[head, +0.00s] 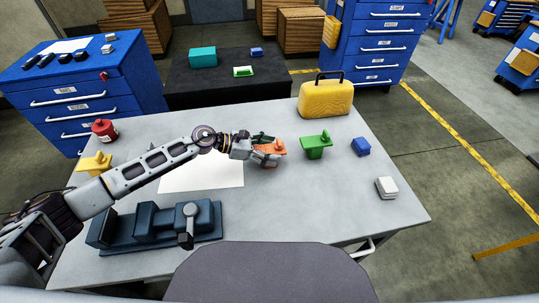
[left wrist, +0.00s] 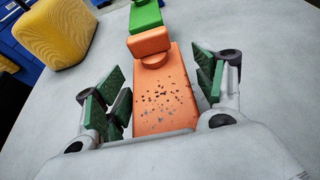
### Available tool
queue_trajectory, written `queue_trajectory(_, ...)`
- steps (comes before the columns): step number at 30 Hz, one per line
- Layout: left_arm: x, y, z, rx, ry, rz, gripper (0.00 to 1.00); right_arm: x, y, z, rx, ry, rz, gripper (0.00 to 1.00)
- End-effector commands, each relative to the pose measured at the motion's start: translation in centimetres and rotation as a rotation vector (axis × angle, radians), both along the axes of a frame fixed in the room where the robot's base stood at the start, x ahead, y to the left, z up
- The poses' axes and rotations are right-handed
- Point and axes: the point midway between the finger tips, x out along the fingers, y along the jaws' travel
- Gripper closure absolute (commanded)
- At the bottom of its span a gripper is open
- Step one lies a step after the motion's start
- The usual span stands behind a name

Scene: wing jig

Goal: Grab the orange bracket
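The orange bracket (head: 272,148) stands on the grey table (head: 330,210), near its middle. In the left wrist view the orange bracket (left wrist: 160,95) lies between the fingers, with its raised knob toward the far end and dark specks on its flat top. My left gripper (head: 264,150) reaches in from the left and is around the bracket. In the left wrist view the left gripper (left wrist: 162,92) is open, its green finger pads on either side with gaps to the bracket. My right gripper is not in view.
A green bracket (head: 316,145) stands just right of the orange one. A yellow case (head: 325,100), a blue block (head: 361,147) and a white block (head: 386,187) are farther right.

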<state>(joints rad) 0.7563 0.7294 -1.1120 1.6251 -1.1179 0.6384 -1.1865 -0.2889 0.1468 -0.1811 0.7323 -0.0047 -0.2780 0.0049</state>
Motion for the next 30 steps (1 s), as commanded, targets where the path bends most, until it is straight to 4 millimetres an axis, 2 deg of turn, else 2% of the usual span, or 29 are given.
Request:
queue_trajectory(2,0.0,0.0,0.0,0.0,0.0,0.0,0.46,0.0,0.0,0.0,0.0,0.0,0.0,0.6)
queue_trajectory(11,0.0,0.0,0.0,0.0,0.0,0.0,0.84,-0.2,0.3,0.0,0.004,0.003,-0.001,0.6)
queue_trajectory(23,0.0,0.0,0.5,-0.001,-0.002,0.0,0.84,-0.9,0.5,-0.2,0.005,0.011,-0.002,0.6)
queue_trajectory(30,0.1,0.0,2.3,-0.001,-0.003,-0.001,0.84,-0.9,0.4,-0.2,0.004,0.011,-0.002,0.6)
